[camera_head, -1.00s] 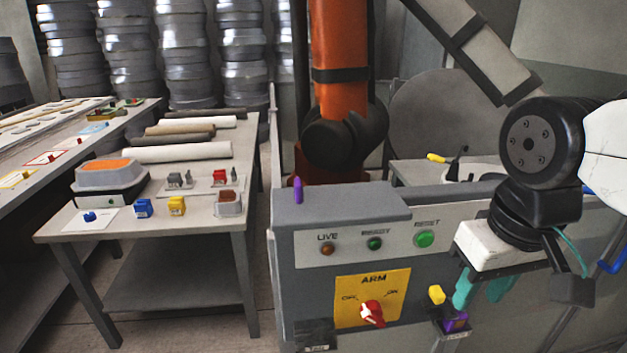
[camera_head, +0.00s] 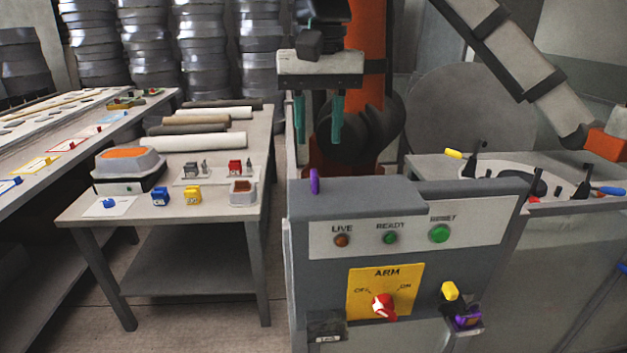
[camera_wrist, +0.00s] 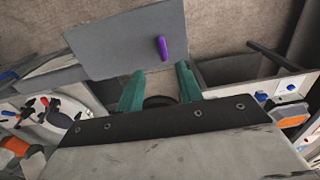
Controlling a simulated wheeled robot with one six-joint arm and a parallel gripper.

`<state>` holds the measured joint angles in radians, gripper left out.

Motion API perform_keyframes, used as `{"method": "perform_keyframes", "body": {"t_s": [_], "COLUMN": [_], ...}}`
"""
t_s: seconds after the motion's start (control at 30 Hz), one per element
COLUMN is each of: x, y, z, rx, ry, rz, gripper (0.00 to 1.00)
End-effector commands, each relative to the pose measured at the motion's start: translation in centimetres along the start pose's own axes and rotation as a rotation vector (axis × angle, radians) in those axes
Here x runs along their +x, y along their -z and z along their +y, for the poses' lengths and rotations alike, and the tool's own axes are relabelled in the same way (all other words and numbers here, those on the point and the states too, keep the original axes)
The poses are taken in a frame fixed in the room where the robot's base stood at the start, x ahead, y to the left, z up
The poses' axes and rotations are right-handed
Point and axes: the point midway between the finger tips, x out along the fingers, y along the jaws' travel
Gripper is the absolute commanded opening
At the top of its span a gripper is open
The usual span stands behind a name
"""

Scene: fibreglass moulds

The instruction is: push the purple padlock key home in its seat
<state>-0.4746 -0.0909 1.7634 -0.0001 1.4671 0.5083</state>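The purple padlock key (camera_head: 314,181) stands upright on the top of the grey control box, near its left end. In the wrist view the purple key (camera_wrist: 163,48) shows beyond the fingertips, on the grey top. Its seat is not visible, and I cannot tell how deep the key sits. My gripper (camera_head: 318,138) points down above and behind the key in the head view, with its two teal fingers apart and nothing between them. A purple padlock (camera_head: 467,319) is at the lower right of the box's front.
The grey control box (camera_head: 407,197) carries lamps, buttons and a red ARM switch (camera_head: 383,307). A yellow piece (camera_head: 450,291) is above the padlock. The left table (camera_head: 225,219) holds small blocks and rolls. An orange column (camera_head: 372,80) stands behind. Space above the box is clear.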

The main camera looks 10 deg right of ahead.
Motion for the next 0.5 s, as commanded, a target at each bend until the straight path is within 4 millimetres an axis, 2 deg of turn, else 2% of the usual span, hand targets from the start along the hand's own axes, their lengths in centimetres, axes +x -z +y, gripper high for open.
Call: {"method": "perform_keyframes", "body": {"t_s": [0.1, 0.37, 0.5], "x": [-0.16, -0.15, 0.63], "y": [0.33, 0.31, 0.26], "z": [-0.88, -0.83, -0.79], "rx": [-0.001, 0.000, 0.000], "ry": [-0.001, -0.001, -0.002], "rz": [-0.002, -0.002, -0.004], "gripper": [0.36, 0.36, 0.36]}}
